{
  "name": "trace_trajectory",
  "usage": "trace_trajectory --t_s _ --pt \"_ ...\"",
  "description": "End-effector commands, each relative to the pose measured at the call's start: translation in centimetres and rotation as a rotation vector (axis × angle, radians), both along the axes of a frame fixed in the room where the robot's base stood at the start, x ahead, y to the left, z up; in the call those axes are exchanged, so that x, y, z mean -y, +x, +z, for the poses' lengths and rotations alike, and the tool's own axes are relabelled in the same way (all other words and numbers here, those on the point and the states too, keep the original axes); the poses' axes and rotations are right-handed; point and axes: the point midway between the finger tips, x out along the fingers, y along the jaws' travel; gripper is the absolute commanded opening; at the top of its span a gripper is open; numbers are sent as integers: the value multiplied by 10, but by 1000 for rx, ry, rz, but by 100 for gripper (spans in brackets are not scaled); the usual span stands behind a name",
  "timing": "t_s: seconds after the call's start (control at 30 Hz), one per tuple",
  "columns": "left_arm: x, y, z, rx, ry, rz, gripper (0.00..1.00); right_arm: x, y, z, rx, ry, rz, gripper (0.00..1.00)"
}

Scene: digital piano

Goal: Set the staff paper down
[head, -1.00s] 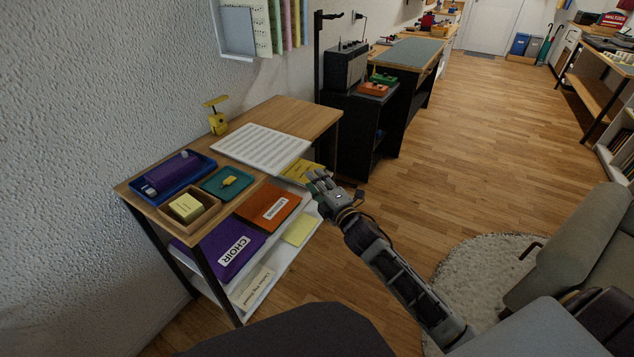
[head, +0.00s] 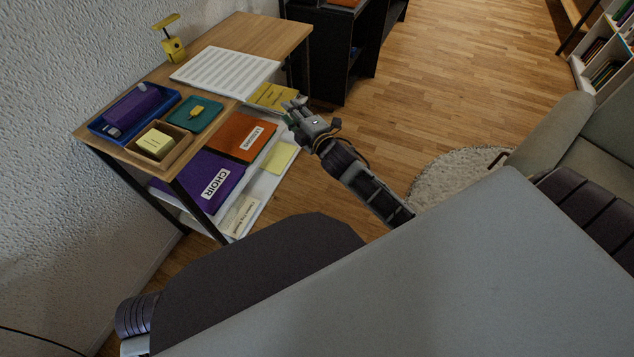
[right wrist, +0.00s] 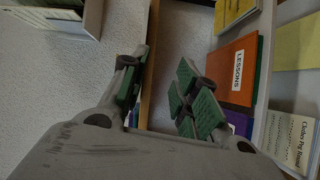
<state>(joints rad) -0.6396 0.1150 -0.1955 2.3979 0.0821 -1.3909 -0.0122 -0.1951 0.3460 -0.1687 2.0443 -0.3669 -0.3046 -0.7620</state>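The staff paper (head: 226,68), a white sheet with grey stave lines, lies flat on the wooden tabletop of a small shelf unit in the head view. Its right corner reaches the table's front edge. My right gripper (head: 291,110) is beside that edge, in front of the upper shelf and apart from the paper. In the right wrist view the right gripper (right wrist: 160,92) has its green-padded fingers spread with nothing between them. I cannot make out the staff paper in that view. My left gripper is out of view.
The tabletop (head: 285,32) also holds a yellow device (head: 172,46), a blue tray (head: 104,133), a teal tray (head: 206,121) and a wooden box (head: 178,153). Below lie an orange LESSONS folder (head: 232,138) and a purple CHOIR folder (head: 195,172). Bare wood remains behind the paper.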

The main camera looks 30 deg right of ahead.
Motion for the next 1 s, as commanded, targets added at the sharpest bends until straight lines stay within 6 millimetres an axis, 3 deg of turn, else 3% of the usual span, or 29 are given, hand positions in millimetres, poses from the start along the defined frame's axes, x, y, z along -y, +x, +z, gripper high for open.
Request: trace_trajectory --t_s 0.27,0.47,0.8,1.0 --pt "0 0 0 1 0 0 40 -4 -46 -60 -283 307 -129 30" --pt "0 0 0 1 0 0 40 -13 -92 -102 -504 528 -247 30" --pt "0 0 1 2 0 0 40 -40 -191 -156 -885 857 -480 30" --pt "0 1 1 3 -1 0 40 -59 -252 -171 -1090 1003 -626 30"
